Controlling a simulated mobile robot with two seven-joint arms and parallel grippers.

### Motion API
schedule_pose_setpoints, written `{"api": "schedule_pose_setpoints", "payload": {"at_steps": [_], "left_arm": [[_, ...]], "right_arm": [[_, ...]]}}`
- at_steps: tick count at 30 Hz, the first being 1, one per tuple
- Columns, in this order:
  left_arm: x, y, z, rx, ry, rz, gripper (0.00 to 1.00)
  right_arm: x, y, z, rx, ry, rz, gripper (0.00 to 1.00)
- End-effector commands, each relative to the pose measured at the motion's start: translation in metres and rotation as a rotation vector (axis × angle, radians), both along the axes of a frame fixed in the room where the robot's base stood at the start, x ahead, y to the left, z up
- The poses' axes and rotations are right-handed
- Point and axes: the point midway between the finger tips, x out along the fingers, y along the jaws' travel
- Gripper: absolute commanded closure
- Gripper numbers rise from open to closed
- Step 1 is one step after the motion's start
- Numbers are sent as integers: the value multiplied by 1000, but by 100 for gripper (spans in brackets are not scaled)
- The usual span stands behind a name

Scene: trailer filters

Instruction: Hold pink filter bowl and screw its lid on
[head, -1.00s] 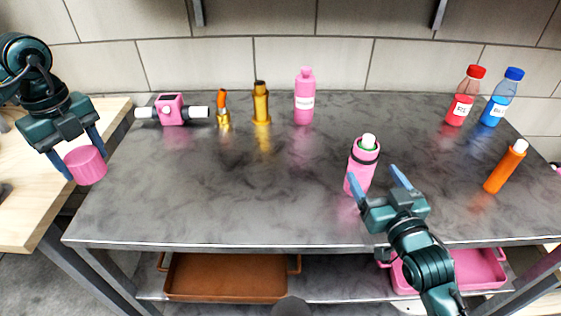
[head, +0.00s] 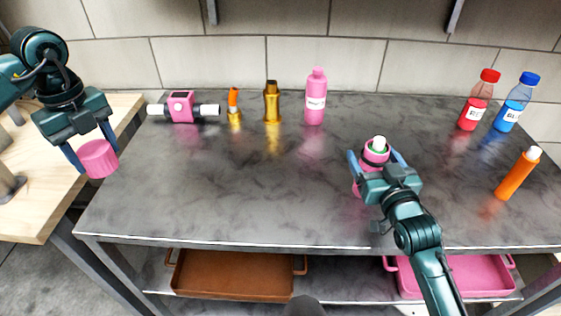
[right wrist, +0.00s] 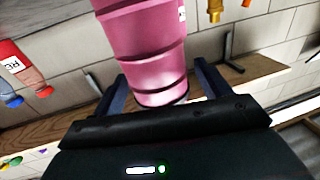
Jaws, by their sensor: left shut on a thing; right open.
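The pink filter bowl (head: 376,154) stands on the grey table at centre right, with a dark band, a green ring and a white core showing at its top. My right gripper (head: 378,160) is open, with one finger on each side of the bowl; its arm hides the bowl's lower part. In the right wrist view the bowl (right wrist: 147,50) fills the space between the open fingers (right wrist: 158,88). My left gripper (head: 95,153) is shut on a pink cylindrical lid (head: 98,159), held at the table's left end, well away from the bowl.
Along the back stand a pink housing with white pipe ends (head: 181,107), two brass fittings (head: 272,102) and a pink bottle (head: 316,98). At right are a red bottle (head: 478,100), a blue bottle (head: 515,103) and an orange cylinder (head: 518,174). The table's middle is clear.

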Motion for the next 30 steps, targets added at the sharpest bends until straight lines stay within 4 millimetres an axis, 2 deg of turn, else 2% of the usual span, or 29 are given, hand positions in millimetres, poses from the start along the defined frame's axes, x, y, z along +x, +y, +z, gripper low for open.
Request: {"api": "schedule_pose_setpoints", "payload": {"at_steps": [8, 26, 30], "left_arm": [[0, 0, 0, 0, 0, 0, 66], [0, 0, 0, 0, 0, 0, 66], [0, 0, 0, 0, 0, 0, 66]], "right_arm": [[0, 0, 0, 0, 0, 0, 25], [0, 0, 0, 0, 0, 0, 74], [0, 0, 1, 0, -2, 0, 75]]}}
